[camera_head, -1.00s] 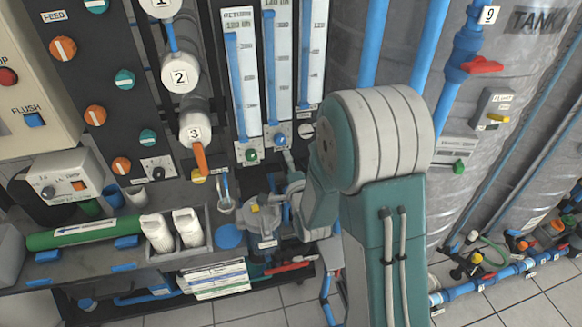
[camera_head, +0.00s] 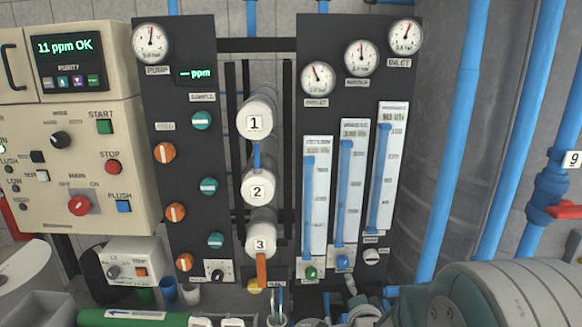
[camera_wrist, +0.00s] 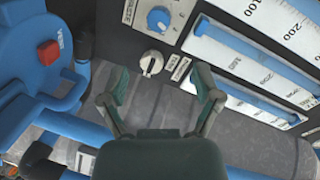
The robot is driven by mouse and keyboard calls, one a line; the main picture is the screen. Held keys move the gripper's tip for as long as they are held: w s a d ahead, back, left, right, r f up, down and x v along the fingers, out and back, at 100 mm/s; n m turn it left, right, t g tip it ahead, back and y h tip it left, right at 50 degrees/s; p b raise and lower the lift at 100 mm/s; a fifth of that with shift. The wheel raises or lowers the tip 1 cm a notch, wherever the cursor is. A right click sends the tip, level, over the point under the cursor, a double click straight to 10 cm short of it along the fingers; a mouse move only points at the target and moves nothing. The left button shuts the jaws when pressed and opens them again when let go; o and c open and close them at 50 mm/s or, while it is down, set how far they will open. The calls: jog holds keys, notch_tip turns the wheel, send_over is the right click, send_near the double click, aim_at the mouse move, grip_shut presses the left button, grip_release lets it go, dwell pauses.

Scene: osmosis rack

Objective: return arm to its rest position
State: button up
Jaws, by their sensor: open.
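In the wrist view my gripper (camera_wrist: 161,93) is open, its two teal fingers spread apart with nothing between them. Beyond the fingers, a white knob (camera_wrist: 152,63) and a blue knob (camera_wrist: 158,19) sit on the black panel. The fingers look apart from the white knob, though the distance is hard to tell. In the head view part of my arm (camera_head: 500,292) fills the lower right corner. My gripper's fingers cannot be made out there.
The flow meter tubes (camera_head: 345,195) stand on the rack panel, with round gauges (camera_head: 361,57) above. Numbered white cylinders (camera_head: 257,188) are left of them. Blue pipes (camera_head: 452,140) and a red valve handle (camera_head: 565,211) stand on the right. A control box (camera_head: 75,185) is at left.

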jog(key=s+r+n+g, duration=0.3)
jog(key=s+n, duration=0.1)
jog(key=s, duration=0.5)
jog(key=s+r+n+g, duration=0.3)
jog(key=s+n+g, duration=0.1)
jog(key=s, duration=0.5)
jog(key=s+r+n+g, duration=0.3)
jog(key=s+n, duration=0.2)
jog(key=s, duration=0.4)
jog(key=shift+s+a+r, duration=0.15)
jog(key=shift+s+r, duration=0.15)
jog(key=shift+s, duration=0.1)
